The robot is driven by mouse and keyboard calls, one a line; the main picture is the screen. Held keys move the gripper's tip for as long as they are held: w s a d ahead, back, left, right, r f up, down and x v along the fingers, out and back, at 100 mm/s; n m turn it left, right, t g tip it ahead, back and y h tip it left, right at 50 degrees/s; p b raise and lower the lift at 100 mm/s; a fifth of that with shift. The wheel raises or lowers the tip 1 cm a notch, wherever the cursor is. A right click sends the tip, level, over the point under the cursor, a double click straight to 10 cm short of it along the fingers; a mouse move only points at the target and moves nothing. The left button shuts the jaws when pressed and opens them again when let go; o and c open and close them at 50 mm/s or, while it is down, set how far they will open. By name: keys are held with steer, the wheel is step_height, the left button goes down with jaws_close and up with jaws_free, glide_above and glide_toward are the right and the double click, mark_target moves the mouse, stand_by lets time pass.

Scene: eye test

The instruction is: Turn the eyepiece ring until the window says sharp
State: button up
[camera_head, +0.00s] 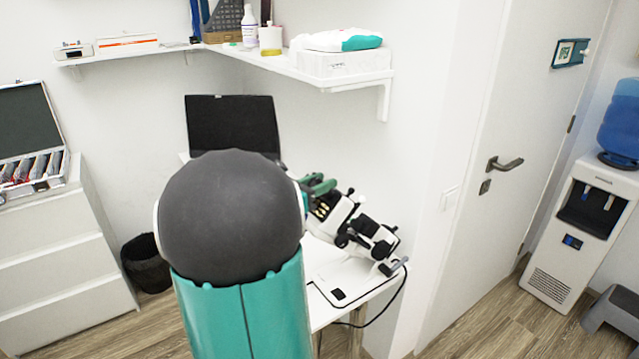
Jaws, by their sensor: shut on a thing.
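A white and black optical instrument (349,218) with dark knobs stands on the white table behind my arm, its upper part tilted. A small dark panel with pale yellow marks (322,209) shows at its upper left; any words on it are too small to read. My gripper (319,186), green and dark, is at the instrument's upper left end and is shut on the eyepiece ring there. The ring itself is mostly hidden by the gripper and my arm. My own teal and dark grey arm fills the front middle and hides part of the table.
A dark screen (234,125) stands behind my arm. A wall shelf (341,82) with a box and bottles hangs above the instrument. A black cable (385,300) hangs from the table's right side. A bin (147,262) and drawers (58,265) are left; a door (505,180) is right.

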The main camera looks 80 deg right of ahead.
steer(key=shift+m, duration=0.3)
steer(key=shift+s+a+m+g+y, duration=0.1)
steer(key=shift+m+g+y, duration=0.6)
steer(key=shift+m, duration=0.55)
steer(key=shift+w+a+m+g+y, duration=0.1)
steer(key=shift+m+g+y, duration=0.6)
steer(key=shift+m, duration=0.5)
steer(key=shift+s+m+g+y, duration=0.1)
steer(key=shift+m+g+y, duration=0.6)
steer(key=shift+m, duration=0.55)
steer(key=shift+y, duration=0.3)
steer(key=o, duration=1)
steer(key=v, duration=1.3)
steer(key=shift+w+a, duration=0.25)
